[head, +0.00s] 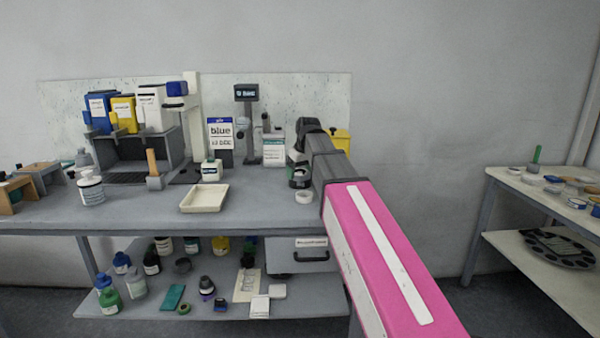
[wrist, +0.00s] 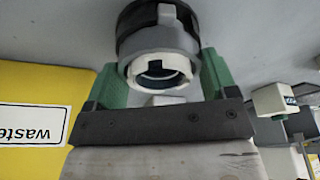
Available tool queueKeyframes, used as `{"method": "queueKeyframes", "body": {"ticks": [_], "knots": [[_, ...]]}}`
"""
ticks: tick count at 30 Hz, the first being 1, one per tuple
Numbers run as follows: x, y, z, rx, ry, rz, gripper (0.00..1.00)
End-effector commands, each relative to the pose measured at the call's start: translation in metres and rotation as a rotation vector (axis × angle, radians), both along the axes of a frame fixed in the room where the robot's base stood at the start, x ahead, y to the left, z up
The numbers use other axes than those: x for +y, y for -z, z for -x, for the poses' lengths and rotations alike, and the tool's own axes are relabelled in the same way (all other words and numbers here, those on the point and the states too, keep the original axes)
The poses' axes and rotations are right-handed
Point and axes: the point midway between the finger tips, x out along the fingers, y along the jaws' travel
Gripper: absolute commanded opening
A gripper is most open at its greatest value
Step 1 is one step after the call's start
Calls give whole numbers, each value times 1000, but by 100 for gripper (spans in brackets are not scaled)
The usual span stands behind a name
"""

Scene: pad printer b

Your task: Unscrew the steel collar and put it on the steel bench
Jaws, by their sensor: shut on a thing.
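The steel collar (wrist: 158,42) is a pale grey notched ring in the wrist view, between the two green fingers of my gripper (wrist: 160,80). My gripper is shut on it. A dark round body (wrist: 133,22) shows against the collar's far side; I cannot tell whether the two are still threaded together. In the head view my gripper (head: 298,165) is over the right end of the steel bench (head: 140,208), and my arm and wrist hide most of the collar there.
A yellow waste bin (wrist: 30,110) stands close beside my gripper. A small white ring (head: 304,197) lies near the bench's front edge. A cream tray (head: 204,208) stands left of it. A dark-screened stand (head: 247,130) and a blue sign (head: 220,130) stand behind.

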Motion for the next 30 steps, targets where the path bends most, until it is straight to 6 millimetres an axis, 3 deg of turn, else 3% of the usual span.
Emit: {"method": "queueKeyframes", "body": {"ticks": [14, 30], "knots": [[-1, 0, 0, 2, -87, 3, 58], [-1, 0, -3, 3, -698, 1, 58]]}}
